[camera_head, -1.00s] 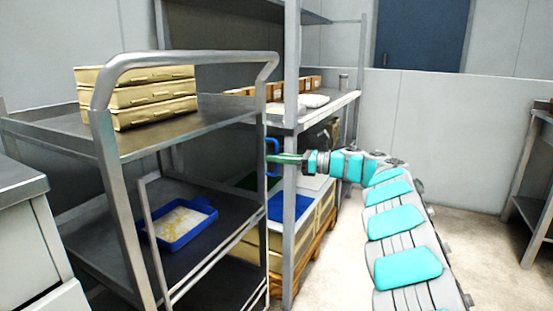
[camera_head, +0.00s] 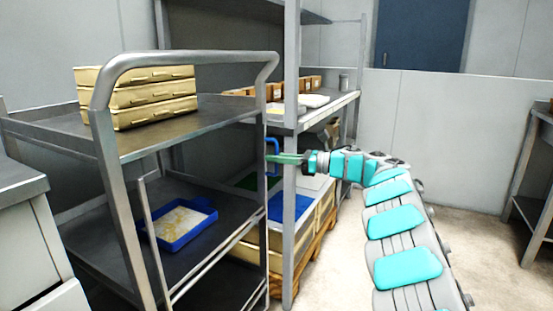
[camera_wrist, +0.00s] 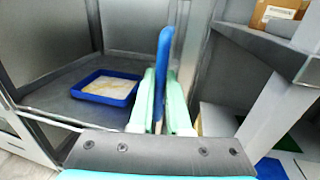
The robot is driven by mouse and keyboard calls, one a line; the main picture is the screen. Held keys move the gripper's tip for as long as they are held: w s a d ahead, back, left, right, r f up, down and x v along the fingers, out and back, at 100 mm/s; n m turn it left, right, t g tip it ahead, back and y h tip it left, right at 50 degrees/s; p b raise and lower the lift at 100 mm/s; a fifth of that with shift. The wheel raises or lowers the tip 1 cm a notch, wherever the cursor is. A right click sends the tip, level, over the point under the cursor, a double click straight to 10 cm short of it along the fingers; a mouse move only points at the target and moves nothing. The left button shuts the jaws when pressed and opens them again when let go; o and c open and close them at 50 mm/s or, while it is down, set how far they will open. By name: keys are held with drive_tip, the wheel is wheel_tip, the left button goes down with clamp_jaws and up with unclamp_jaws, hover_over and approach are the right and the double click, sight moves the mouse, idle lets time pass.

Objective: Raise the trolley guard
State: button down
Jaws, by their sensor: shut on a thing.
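The trolley (camera_head: 134,205) is a grey metal rack on the left, with a curved push rail. A thin metal frame (camera_head: 153,240), which looks like the guard, stands along its open side. A blue handle (camera_head: 273,150) sits upright beside the trolley's right post. My gripper (camera_head: 272,158) reaches in from the right and is shut on the blue handle. In the wrist view the blue handle (camera_wrist: 163,65) stands between the two green fingers. How the handle joins the guard is hidden.
A blue tray (camera_head: 180,222) lies on the lower shelf and several gold boxes (camera_head: 150,118) are stacked on the upper one. A shelving post (camera_head: 290,200) stands close to my gripper. Floor to the right of the shelving is clear.

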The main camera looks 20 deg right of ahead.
drive_tip(key=shift+r+b, duration=0.95)
drive_tip(key=shift+r, duration=1.85)
drive_tip(key=c, duration=0.9)
unclamp_jaws()
drive_tip(key=shift+d+f, duration=0.1)
drive_tip(key=b+v, duration=0.1)
drive_tip(key=v, duration=0.6)
drive_tip(key=shift+s+d, duration=0.25)
